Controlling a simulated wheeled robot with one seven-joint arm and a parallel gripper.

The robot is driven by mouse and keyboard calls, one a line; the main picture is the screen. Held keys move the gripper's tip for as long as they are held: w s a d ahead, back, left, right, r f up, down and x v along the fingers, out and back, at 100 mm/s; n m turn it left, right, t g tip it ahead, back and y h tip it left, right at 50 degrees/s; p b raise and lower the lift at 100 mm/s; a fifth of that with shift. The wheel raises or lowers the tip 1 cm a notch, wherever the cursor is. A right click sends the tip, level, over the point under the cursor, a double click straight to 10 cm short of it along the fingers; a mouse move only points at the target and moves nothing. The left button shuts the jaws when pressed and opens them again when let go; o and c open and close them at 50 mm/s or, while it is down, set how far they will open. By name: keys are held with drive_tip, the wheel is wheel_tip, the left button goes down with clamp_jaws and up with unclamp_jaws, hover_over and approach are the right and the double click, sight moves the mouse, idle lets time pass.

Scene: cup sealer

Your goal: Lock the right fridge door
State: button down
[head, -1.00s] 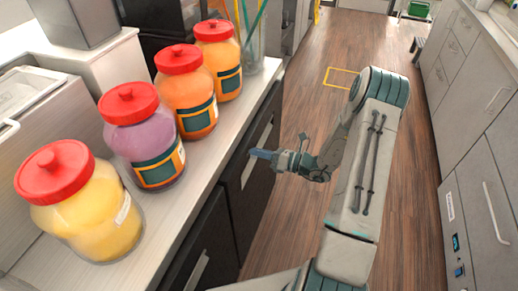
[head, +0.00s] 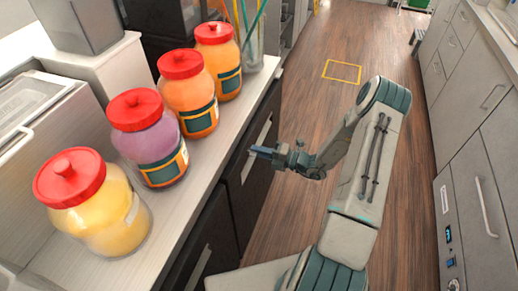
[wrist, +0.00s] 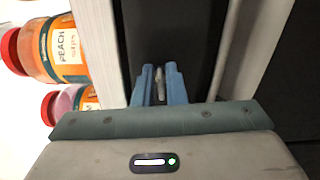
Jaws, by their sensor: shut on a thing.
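The right fridge door (head: 247,190) is the farther dark front under the left counter, with a pale bar handle (head: 257,150). My gripper (head: 262,152) reaches to its upper part, just below the counter edge. In the wrist view the two blue fingers of my gripper (wrist: 160,82) are close together on either side of a small light-grey piece (wrist: 160,84), and are shut on it. It looks like a key or lock part, but is too small to be sure. The dark door face (wrist: 197,30) lies beyond the fingers.
Several red-lidded jars, including a yellow one (head: 97,215) and a purple one (head: 150,140), line the counter (head: 190,195) above the doors. A nearer dark door (head: 212,232) sits beside.

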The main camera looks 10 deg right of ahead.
drive_tip(key=shift+m, duration=0.7)
drive_tip(key=c, duration=1.6)
unclamp_jaws()
drive_tip(key=b+v, duration=0.2)
drive_tip(key=v, duration=1.2)
drive_tip(key=shift+b, duration=0.35)
